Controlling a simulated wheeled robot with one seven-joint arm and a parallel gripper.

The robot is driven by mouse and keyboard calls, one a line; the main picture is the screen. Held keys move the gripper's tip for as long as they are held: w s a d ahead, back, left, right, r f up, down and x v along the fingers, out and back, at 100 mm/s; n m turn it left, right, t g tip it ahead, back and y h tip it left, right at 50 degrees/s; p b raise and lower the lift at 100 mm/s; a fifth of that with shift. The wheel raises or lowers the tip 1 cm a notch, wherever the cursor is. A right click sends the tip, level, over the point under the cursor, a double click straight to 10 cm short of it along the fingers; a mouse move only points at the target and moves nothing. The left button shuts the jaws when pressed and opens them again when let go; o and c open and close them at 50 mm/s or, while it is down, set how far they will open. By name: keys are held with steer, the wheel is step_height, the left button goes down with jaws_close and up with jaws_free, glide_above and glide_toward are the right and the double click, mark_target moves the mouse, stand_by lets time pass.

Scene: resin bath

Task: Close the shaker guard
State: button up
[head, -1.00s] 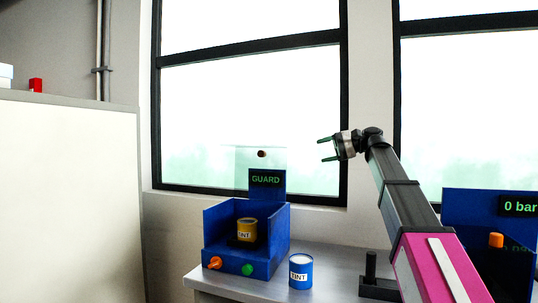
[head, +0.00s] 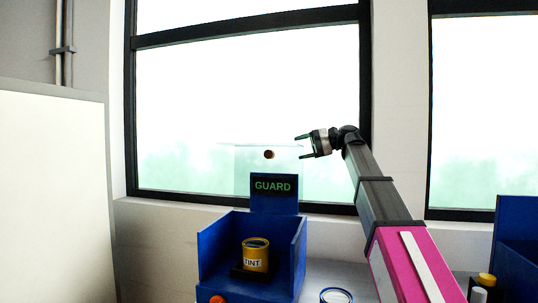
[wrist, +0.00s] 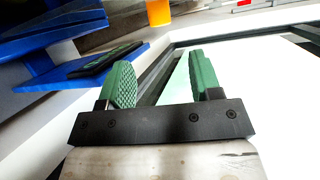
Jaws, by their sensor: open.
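The shaker (head: 215,245) is a blue open-topped box with a dark panel (head: 273,187) reading GUARD in green. Its clear guard (head: 250,175) stands raised and upright behind the box, with a round brown knob (head: 269,154) near its top. A yellow TINT can (head: 256,260) sits inside the box. My gripper (head: 299,147) is open and empty, at about knob height to its right, fingers pointing left. I cannot tell its depth relative to the guard. In the wrist view, blue parts of the shaker (wrist: 45,75) show at left beyond the green fingers (wrist: 163,80); the knob is not seen there.
A blue can (head: 337,296) stands on the grey bench right of the shaker. Another blue unit (head: 515,255) stands at far right, with a yellow-topped part (head: 487,280) beside it. Windows (head: 250,90) lie behind. A pale cabinet (head: 50,190) is at left.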

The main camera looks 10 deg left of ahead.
mark_target(274, 153)
steer(key=x, duration=1)
jaws_close()
steer(key=shift+s, duration=0.15)
